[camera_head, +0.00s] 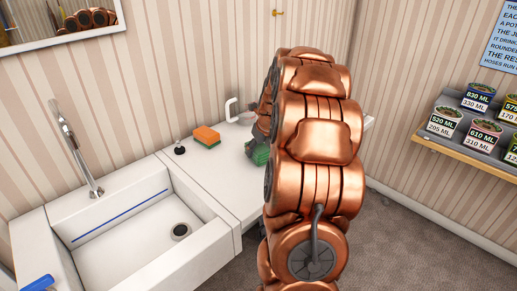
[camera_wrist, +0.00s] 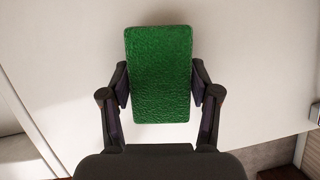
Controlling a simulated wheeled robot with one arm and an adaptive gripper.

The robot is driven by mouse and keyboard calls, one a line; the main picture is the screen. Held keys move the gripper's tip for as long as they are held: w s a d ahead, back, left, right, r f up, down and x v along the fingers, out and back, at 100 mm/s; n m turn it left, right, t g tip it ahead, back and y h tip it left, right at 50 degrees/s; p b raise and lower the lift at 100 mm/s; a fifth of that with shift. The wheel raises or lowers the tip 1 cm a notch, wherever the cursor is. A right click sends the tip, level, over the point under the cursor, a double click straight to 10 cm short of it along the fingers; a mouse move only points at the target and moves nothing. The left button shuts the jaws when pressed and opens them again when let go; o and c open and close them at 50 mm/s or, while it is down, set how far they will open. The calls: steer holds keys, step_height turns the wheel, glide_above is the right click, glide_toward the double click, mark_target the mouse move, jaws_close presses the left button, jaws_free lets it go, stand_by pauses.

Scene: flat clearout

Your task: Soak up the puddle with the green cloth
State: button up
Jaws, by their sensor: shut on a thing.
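The green cloth (camera_wrist: 158,75) is a thick rectangular pad in the wrist view. My gripper (camera_wrist: 159,84) is shut on it, one finger at each side edge. In the head view only a small part of the cloth (camera_head: 261,155) shows beside my arm, close over or on the white counter (camera_head: 228,176). I cannot tell whether it touches the counter. No puddle is plainly visible in either view; my arm hides part of the counter.
A white sink (camera_head: 130,262) with a tap (camera_head: 82,160) is at left. An orange and green sponge (camera_head: 206,137), a small dark plug (camera_head: 179,148) and a white handled thing (camera_head: 232,110) stand on the counter. A shelf (camera_head: 460,144) with labelled pots is at right.

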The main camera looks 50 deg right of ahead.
steer(key=shift+f, duration=0.3)
stand_by(0.7)
steer(key=shift+r, duration=0.1)
steer(key=shift+r+p, duration=2.35)
steer(key=shift+r, duration=1.1)
